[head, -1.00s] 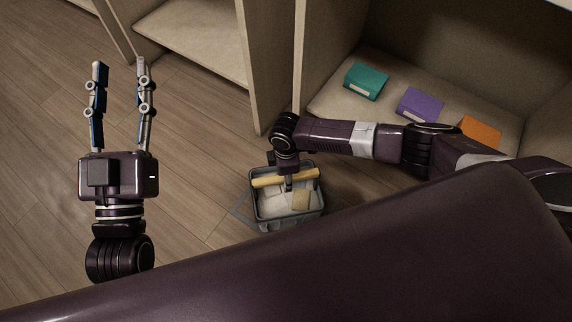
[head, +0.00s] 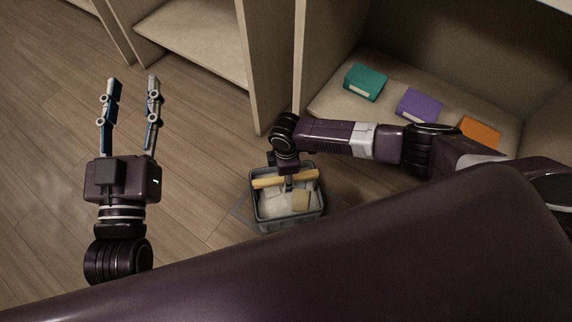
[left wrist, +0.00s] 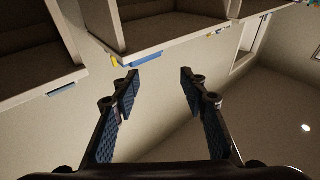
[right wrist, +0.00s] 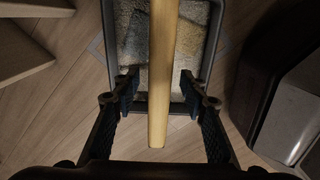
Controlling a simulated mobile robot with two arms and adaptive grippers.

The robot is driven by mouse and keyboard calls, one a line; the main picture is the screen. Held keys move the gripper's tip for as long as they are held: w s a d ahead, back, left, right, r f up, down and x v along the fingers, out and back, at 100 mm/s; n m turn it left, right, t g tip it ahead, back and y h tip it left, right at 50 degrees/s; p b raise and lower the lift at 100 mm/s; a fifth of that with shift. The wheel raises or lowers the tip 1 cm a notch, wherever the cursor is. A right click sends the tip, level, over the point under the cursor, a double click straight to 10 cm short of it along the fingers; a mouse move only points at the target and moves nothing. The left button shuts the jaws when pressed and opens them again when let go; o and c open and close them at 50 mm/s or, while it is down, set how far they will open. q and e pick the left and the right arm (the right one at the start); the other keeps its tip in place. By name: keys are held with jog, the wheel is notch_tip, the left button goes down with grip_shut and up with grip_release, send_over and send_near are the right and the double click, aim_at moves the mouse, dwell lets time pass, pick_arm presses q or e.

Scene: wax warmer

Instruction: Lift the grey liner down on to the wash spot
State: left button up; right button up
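The grey liner (head: 287,224) is an open bin with a tan bar handle (head: 271,182) across its top. It stands on the floor over the wash spot (head: 240,214), a grey square outline showing at its left. The liner also shows in the right wrist view (right wrist: 218,32), with its handle (right wrist: 160,110) between the fingers. My right gripper (right wrist: 159,80) is open around the handle, with gaps at its sides; in the head view its fingers are mostly hidden. My left gripper (head: 132,85) is open and empty, far left of the liner.
A pale cabinet stands behind, its upright panel (head: 264,75) close to my right wrist. Its shelf (head: 385,105) holds a teal box (head: 366,82), a purple box (head: 420,104) and an orange box (head: 480,131). The wooden floor (head: 190,170) left of the liner is clear.

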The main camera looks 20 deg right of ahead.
jog(key=shift+r+p, duration=0.35)
jog(key=shift+p, duration=0.05)
jog(key=shift+r+p, duration=0.8)
jog(key=shift+p, duration=0.05)
pick_arm(q)
jog(key=shift+s+a+f+g+y, duration=0.95)
jog(key=shift+f+g, duration=1.2)
jog(key=shift+f, duration=2)
jog(key=shift+s+a+f+g+y, duration=0.6)
jog(key=shift+s+f+g, duration=1.1)
jog(key=shift+f, duration=2.45)
pick_arm(e)
jog(key=shift+r+p, duration=0.85)
jog(key=shift+p, duration=0.05)
jog(key=shift+r+p, duration=0.45)
pick_arm(q)
jog(key=s+a+f+g+y+p, duration=0.1)
jog(key=s+a+f+g, duration=0.1)
jog(key=s, duration=0.5)
jog(key=s+a+f+g+p, duration=0.2)
jog(key=s+a+f+g, duration=0.1)
jog(key=s+g, duration=0.3)
jog(key=shift+s+f+n+g+y, duration=0.35)
jog(key=shift+s+f+n, duration=0.05)
jog(key=shift+f, duration=0.15)
pick_arm(e)
jog(key=shift+r, duration=1.35)
